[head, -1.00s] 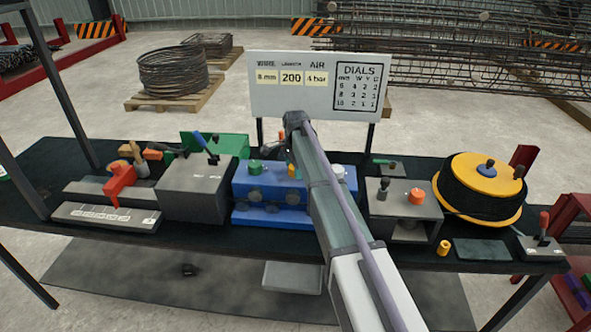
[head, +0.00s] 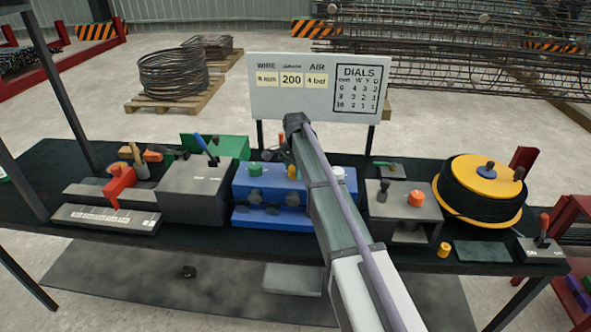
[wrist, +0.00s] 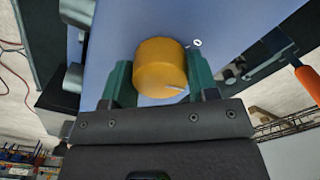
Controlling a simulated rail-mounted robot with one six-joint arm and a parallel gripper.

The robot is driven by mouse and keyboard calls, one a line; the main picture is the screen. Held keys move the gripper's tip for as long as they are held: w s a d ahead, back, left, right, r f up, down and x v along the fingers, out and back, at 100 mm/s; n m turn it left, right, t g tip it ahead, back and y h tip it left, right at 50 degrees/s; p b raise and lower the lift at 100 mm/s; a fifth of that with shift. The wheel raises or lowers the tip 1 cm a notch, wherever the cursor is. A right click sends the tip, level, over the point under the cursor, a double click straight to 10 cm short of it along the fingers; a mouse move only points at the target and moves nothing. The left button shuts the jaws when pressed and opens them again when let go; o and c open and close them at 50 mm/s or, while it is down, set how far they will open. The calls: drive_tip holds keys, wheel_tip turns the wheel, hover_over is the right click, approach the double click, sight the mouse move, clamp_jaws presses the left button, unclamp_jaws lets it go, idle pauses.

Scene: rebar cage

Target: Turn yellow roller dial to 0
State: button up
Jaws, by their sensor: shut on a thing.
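The yellow roller dial (wrist: 159,62) is a round knob on the blue roller unit (wrist: 215,20). In the wrist view my gripper (wrist: 160,78) has its green fingers on both sides of the dial, shut on it. A pale line shows near the dial's lower right edge. A small white mark sits on the blue face just right of the dial; I cannot read it for certain. In the head view the yellow dial (head: 292,172) shows beside my arm on the blue unit (head: 265,190), and my gripper is mostly hidden behind my arm.
A green knob (head: 255,169) and a white knob (head: 338,173) stand on the same unit. A grey box (head: 195,188) is to its left, a grey housing with an orange knob (head: 416,198) to its right. The sign (head: 318,84) behind carries a dial table.

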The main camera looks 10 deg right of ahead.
drive_tip(key=n, duration=0.5)
drive_tip(key=shift+n, duration=2.4)
drive_tip(key=o, duration=0.9)
wheel_tip(320, 180, up, 11)
drive_tip(key=p, duration=1.1)
